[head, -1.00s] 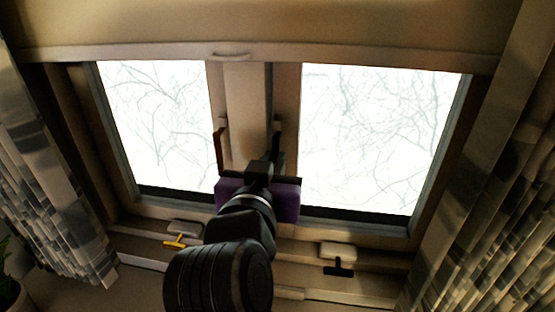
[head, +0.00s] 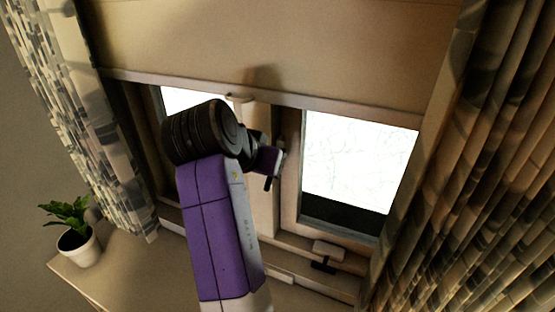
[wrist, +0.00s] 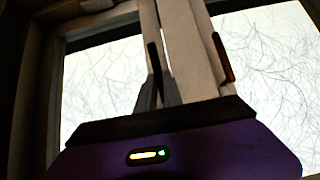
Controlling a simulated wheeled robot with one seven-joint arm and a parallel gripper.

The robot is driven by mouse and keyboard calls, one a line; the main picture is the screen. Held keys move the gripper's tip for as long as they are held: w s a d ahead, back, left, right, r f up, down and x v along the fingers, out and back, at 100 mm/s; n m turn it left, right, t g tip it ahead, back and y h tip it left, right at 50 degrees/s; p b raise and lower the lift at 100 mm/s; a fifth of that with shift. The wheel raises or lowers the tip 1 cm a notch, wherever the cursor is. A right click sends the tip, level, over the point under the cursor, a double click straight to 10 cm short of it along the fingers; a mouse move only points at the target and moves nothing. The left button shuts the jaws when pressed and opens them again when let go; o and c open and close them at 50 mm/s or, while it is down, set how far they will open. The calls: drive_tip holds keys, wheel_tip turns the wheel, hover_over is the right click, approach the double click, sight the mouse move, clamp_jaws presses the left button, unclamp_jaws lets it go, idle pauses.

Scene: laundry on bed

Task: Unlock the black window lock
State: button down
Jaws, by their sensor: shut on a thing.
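The black window lock (wrist: 153,54) is a thin dark lever on the pale frame post in the wrist view. My gripper (wrist: 158,88) is shut on its end, with the dark fingers close on either side. In the head view my gripper (head: 274,172) is at the centre post, left of the right pane. There the lock cannot be told apart from the dark fingers. A brown lever (wrist: 222,58) stands apart to the right in the wrist view; in the head view it is hidden behind my arm.
A black crank (head: 323,267) sits on the sill under the right pane. A blind bar (head: 330,105) crosses above. Curtains hang at the left (head: 95,130) and right (head: 455,170). A potted plant (head: 75,240) stands at the lower left.

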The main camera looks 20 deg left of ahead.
drive_tip(key=shift+a+r+g, duration=0.1)
drive_tip(key=shift+r+g, duration=0.15)
drive_tip(key=shift+g, duration=0.05)
drive_tip(key=c, duration=1.5)
unclamp_jaws()
drive_tip(key=b+v, duration=0.2)
drive_tip(key=v, duration=0.5)
drive_tip(key=shift+s+r, duration=0.2)
drive_tip(key=shift+r, duration=0.1)
